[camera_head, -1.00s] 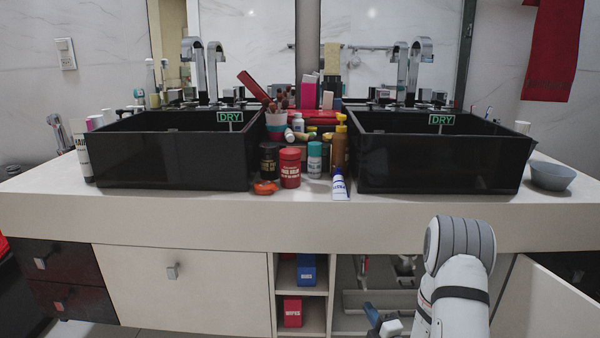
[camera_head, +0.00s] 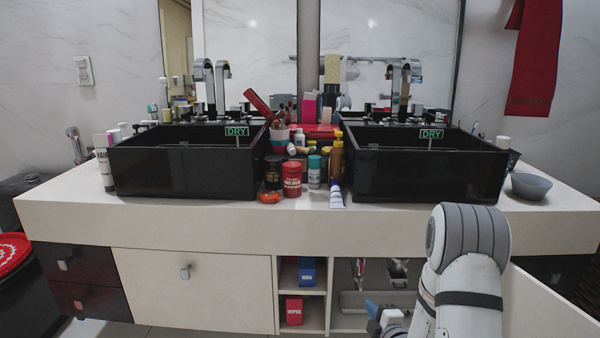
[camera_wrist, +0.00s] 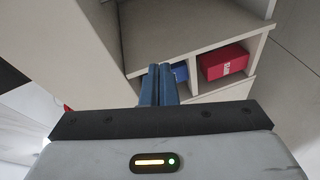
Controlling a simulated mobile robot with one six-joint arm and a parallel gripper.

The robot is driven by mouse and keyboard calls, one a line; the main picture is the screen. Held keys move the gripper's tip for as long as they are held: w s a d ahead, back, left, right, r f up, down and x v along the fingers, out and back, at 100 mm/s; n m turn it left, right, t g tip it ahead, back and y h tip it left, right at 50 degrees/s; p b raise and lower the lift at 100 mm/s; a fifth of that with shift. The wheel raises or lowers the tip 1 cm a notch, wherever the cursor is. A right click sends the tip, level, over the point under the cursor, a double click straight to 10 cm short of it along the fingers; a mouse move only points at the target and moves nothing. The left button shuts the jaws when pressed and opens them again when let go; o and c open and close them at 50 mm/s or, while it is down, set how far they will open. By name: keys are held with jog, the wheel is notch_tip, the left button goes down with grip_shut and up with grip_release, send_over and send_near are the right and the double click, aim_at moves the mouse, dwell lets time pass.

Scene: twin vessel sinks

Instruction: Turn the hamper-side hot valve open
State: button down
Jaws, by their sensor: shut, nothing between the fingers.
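Two black vessel sinks stand on the counter, the left sink (camera_head: 185,165) and the right sink (camera_head: 425,170), each with a "DRY" sign. A tall chrome faucet (camera_head: 222,85) rises behind the left sink and another faucet (camera_head: 405,80) behind the right one. Small dark and chrome valve handles (camera_head: 192,112) flank the faucets; I cannot tell hot from cold. A dark bin with a red lid (camera_head: 12,253) is at the far left; I cannot tell if it is the hamper. My gripper (camera_head: 373,310) is low before the cabinet, its blue fingers (camera_wrist: 158,85) shut and empty, away from any valve.
Bottles and tubes, including a red jar (camera_head: 292,178), crowd the counter between the sinks. A grey bowl (camera_head: 532,187) is at right. Below, an open cubby (camera_head: 328,300) holds a blue box (camera_head: 307,271) and red wipes box (camera_head: 294,310). An open cabinet door (camera_head: 550,305) stands at lower right.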

jog(key=s+r+m+g+h+p, duration=0.2)
jog(key=s+r+m+g+p, duration=0.15)
jog(key=r+p, duration=0.7)
jog(key=s+r+m+g+h+p, duration=0.25)
jog(key=r+m+p, duration=0.3)
jog(key=r, duration=1.05)
jog(key=s+a+r+m+g+p, duration=0.2)
jog(key=s+r+p, duration=0.5)
jog(key=s+r, duration=0.4)
jog(key=s+a+r+m+g+p, duration=0.2)
jog(key=s+r+m+g+p, duration=0.3)
jog(key=s+r, duration=0.7)
jog(key=s+m+p, duration=0.1)
jog(key=m+p, duration=0.1)
jog(key=p, duration=0.1)
jog(key=shift+a, duration=0.15)
